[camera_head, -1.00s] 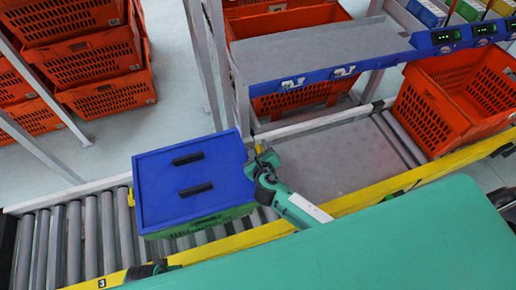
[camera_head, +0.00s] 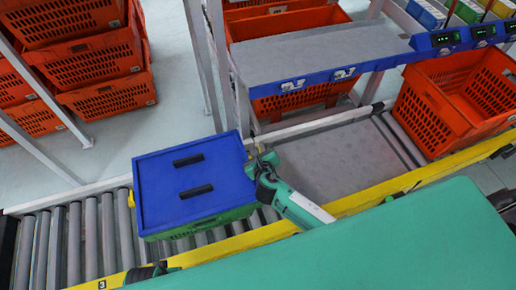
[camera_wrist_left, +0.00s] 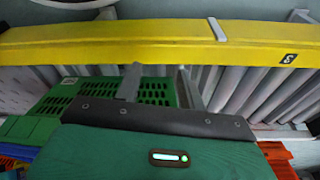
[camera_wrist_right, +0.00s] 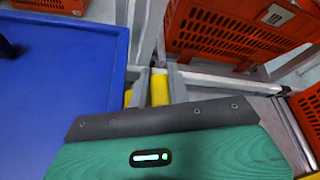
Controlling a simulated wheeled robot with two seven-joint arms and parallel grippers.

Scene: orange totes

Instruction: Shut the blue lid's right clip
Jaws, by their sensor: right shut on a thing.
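The blue lid (camera_head: 225,185) with two black handles lies on a green crate (camera_head: 200,226) on the roller conveyor. A yellow left clip (camera_head: 131,198) shows at its left edge. My right gripper (camera_head: 260,160) is at the lid's right edge. In the right wrist view, its fingers (camera_wrist_right: 160,85) are shut on the yellow right clip (camera_wrist_right: 159,92), beside the blue lid (camera_wrist_right: 60,85). Whether the clip is latched cannot be told. My left gripper (camera_wrist_left: 158,88) is open and empty, in front of the green crate (camera_wrist_left: 60,97); the head view shows only a dark part of it.
Grey rollers (camera_head: 75,240) run left of the crate, and a bare grey plate (camera_head: 340,160) lies to its right. A yellow rail (camera_head: 245,240) borders the near side.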

